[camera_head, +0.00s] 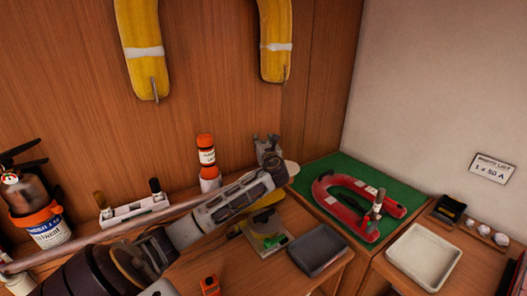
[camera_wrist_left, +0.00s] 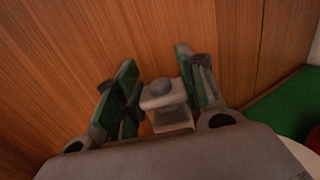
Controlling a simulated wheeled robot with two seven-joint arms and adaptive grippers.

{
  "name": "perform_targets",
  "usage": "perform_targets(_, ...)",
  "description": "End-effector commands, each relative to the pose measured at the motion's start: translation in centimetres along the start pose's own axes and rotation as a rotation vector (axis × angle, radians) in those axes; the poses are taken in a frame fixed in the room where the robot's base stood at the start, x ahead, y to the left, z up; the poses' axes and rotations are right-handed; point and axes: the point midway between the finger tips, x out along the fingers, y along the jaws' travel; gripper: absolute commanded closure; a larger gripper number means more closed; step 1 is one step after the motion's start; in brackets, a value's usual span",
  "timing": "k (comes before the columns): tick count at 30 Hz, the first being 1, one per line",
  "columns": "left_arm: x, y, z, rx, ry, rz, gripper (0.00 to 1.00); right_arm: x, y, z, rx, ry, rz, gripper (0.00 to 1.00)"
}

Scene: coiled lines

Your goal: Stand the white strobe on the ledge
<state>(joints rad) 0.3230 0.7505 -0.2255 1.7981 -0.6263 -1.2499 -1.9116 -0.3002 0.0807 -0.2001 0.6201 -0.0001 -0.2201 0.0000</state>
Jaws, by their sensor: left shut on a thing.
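My left gripper (camera_head: 268,148) is near the wood wall at the back, to the right of an upright orange canister. In the left wrist view, its green-padded fingers (camera_wrist_left: 160,92) are closed around a pale block with a grey dome on top, which looks like the white strobe (camera_wrist_left: 172,115). In the head view the strobe is mostly hidden by the gripper. The wooden ledge (camera_head: 182,192) runs along the back wall, partly behind my left arm. I cannot tell whether the strobe touches the ledge. My right gripper is not in view.
The orange canister (camera_head: 206,155) and a white rack (camera_head: 133,211) stand left of the gripper. An extinguisher (camera_head: 45,225) is far left. A red horseshoe (camera_head: 340,208) lies on a green mat (camera_head: 345,166). A dark grey tray (camera_head: 318,254) and white tray (camera_head: 422,258) sit in front.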

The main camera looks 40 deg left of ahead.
Motion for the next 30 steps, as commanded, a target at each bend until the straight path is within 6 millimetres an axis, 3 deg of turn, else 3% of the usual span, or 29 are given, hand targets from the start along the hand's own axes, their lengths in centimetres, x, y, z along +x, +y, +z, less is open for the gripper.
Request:
perform_targets(7, 0.0, 0.0, -0.4, 0.001, 0.001, 0.000, 1.00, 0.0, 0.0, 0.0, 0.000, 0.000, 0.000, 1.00)
perform_targets(18, 0.0, 0.0, -3.6, 0.001, 0.000, 0.000, 1.00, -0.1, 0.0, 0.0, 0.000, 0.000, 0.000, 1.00)
perform_targets(30, 0.0, 0.0, -3.9, 0.001, 0.000, 0.000, 1.00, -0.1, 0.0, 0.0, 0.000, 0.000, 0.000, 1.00)
